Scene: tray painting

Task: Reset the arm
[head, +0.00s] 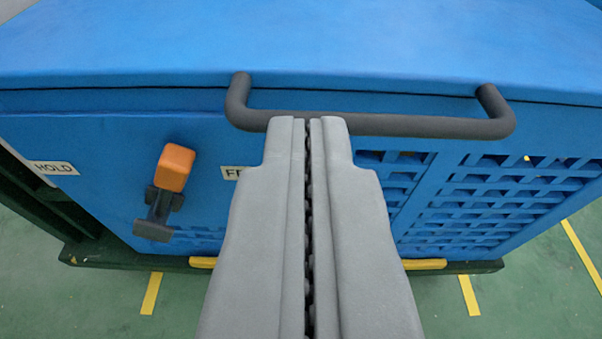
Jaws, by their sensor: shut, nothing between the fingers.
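My gripper (307,122) reaches up the middle of the head view, with its two grey fingers shut together and nothing held between them. Its tips overlap the dark grey bar handle (432,126) of a blue cabinet (110,150) in the picture. I cannot tell whether they touch the handle. The fingers hide part of the cabinet front and part of a label that begins with "F" (232,173).
An orange-tipped lever (175,168) juts from the cabinet front at left, beside a "HOLD" label (54,168). A slotted grille (490,195) is at right. The cabinet stands on a dark green base frame (110,255). Green floor with yellow stripes (470,296) lies below.

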